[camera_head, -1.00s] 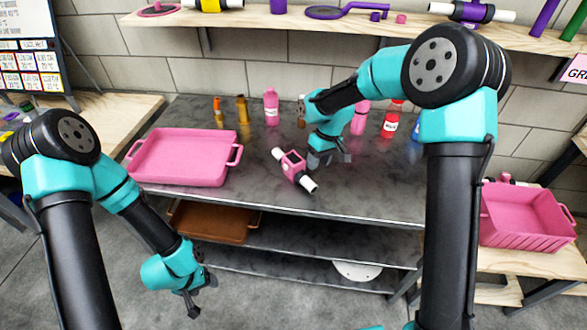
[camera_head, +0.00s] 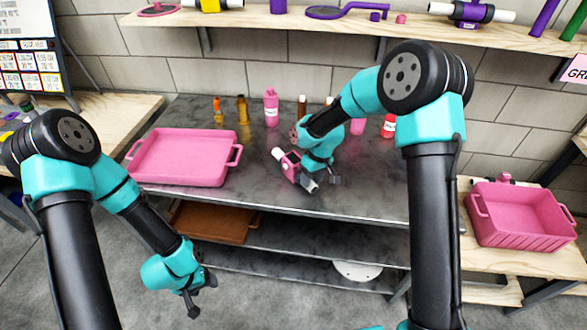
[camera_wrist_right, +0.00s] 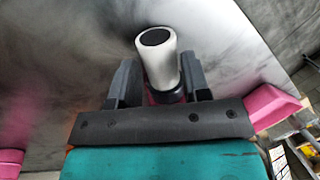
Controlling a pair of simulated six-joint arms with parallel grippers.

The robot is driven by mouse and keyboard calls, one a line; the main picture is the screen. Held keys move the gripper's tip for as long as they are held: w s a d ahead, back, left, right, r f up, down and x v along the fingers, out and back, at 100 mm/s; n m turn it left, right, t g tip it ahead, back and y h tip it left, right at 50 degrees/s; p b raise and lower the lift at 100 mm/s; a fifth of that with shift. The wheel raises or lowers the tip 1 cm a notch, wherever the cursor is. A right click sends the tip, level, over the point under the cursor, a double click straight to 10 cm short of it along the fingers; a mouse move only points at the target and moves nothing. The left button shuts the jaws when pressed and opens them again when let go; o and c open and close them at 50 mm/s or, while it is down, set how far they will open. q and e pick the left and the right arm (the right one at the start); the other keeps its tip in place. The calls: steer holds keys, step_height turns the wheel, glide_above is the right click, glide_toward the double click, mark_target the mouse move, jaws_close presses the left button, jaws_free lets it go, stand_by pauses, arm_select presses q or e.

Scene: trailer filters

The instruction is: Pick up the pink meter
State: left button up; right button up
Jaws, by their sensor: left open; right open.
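The pink meter (camera_head: 289,166) lies on the dark metal table, a pink block with a white pipe end at its upper left. My right gripper (camera_head: 322,182) is low over the table at the meter's right end and partly hides it. In the right wrist view, the meter's white pipe end (camera_wrist_right: 160,58) stands between the two open fingers of the right gripper (camera_wrist_right: 155,85); the pink block is mostly hidden behind the gripper's body. I cannot tell whether the fingers touch it. My left gripper (camera_head: 198,296) is open and empty, hanging low in front of the table's left side.
A pink tray (camera_head: 184,160) stands on the table to the left. Several bottles, including a pink one (camera_head: 271,107), line the back. A pink bin (camera_head: 520,217) sits on the wooden table at right. Table space between tray and meter is clear.

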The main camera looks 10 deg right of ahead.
steer(key=shift+x, duration=1.3)
steer(key=shift+c, duration=0.3)
steer(key=c, duration=0.6)
